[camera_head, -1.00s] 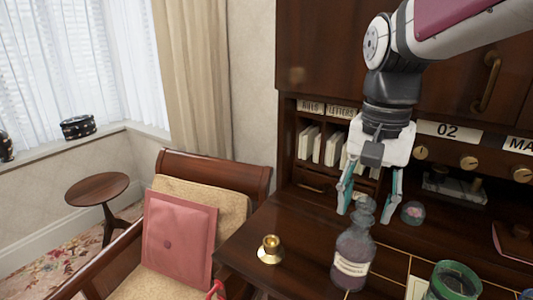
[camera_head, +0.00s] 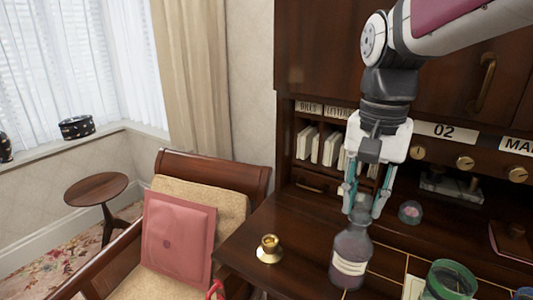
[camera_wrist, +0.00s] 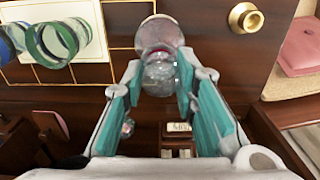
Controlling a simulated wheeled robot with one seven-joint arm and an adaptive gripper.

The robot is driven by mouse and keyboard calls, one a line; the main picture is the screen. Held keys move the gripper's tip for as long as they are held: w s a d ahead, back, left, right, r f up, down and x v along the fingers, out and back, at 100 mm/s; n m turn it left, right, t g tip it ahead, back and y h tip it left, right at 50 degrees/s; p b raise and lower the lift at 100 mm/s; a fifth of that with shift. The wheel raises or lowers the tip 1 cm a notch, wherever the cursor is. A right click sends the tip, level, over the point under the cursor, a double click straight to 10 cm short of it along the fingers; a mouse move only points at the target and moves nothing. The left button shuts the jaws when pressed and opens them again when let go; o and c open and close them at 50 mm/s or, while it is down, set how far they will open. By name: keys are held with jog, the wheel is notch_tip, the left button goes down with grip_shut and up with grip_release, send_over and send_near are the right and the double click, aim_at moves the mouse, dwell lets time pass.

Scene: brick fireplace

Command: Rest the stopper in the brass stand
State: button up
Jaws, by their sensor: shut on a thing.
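The clear glass stopper (camera_head: 361,202) sits at the top of the purple-grey labelled bottle (camera_head: 350,257) on the desk. My gripper (camera_head: 364,210) points down over the bottle, its teal-padded fingers shut on the stopper's sides. In the wrist view the stopper (camera_wrist: 159,76) is between the pads, in line with the bottle (camera_wrist: 160,35). The stopper still appears to be in the bottle's neck; the joint is partly hidden by the fingers. The small brass stand (camera_head: 269,248) stands empty on the desk to the left of the bottle; it also shows in the wrist view (camera_wrist: 245,18).
A green-rimmed glass jar (camera_head: 452,280) stands to the right of the bottle. A small round pink-topped object (camera_head: 410,211) lies behind the bottle. The desk (camera_head: 300,225) is clear between bottle and stand. A chair with a pink cushion (camera_head: 172,240) is at left.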

aim_at(365, 195)
jog(key=shift+r+p, duration=0.8)
jog(key=shift+r, duration=0.45)
jog(key=shift+r+p, duration=0.6)
jog(key=shift+r, duration=0.15)
dwell(1.2)
